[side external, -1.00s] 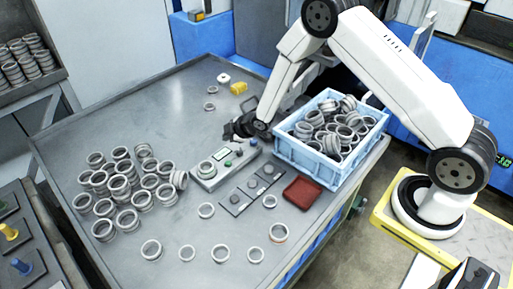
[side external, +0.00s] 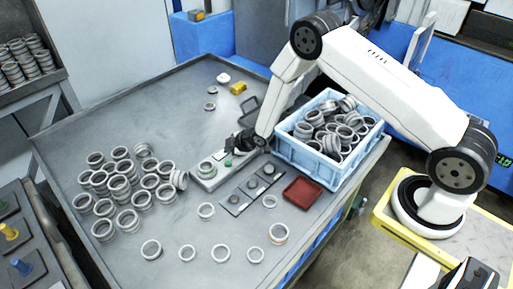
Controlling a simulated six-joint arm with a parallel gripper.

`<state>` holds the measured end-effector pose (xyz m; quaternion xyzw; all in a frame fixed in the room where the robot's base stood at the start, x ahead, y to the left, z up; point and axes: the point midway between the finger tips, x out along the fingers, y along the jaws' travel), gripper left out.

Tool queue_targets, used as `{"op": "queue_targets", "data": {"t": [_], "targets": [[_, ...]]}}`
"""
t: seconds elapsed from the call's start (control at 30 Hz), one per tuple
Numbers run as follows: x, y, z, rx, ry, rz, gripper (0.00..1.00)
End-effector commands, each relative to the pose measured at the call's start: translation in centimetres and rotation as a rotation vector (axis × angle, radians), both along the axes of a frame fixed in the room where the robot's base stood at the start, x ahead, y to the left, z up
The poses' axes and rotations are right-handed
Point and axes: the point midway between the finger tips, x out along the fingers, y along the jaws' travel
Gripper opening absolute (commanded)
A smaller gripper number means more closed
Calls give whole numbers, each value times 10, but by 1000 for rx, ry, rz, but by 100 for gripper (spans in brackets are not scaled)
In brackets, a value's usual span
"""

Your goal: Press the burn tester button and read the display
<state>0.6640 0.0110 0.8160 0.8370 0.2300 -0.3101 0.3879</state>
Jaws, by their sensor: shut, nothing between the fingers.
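The burn tester (side external: 206,181) is a long light-grey box on the metal table. A ring (side external: 206,168) sits on its left end. A small display (side external: 219,155) shows behind the ring, too small to read. A green button (side external: 228,163) shows on its top. My gripper (side external: 238,148) is shut and empty, pointing down at the right end of the tester, and hides the buttons there. I cannot tell whether the fingertips touch a button.
A blue crate (side external: 318,164) full of rings stands just right of my gripper. A red tray (side external: 303,193) and a dark gauge plate (side external: 236,203) lie in front. Many loose rings (side external: 120,185) cover the left. The table's back left is clear.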

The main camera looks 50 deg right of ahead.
Motion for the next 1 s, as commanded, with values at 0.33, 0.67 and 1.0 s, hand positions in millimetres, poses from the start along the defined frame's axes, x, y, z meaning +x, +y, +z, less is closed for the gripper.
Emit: {"op": "queue_targets", "data": {"t": [0.33, 0.67, 1.0], "targets": [[0, 0, -27, 0, -1, -1, 0], [0, 0, -31, 0, -2, -1, 0], [0, 0, -31, 0, -1, 0, 0]]}}
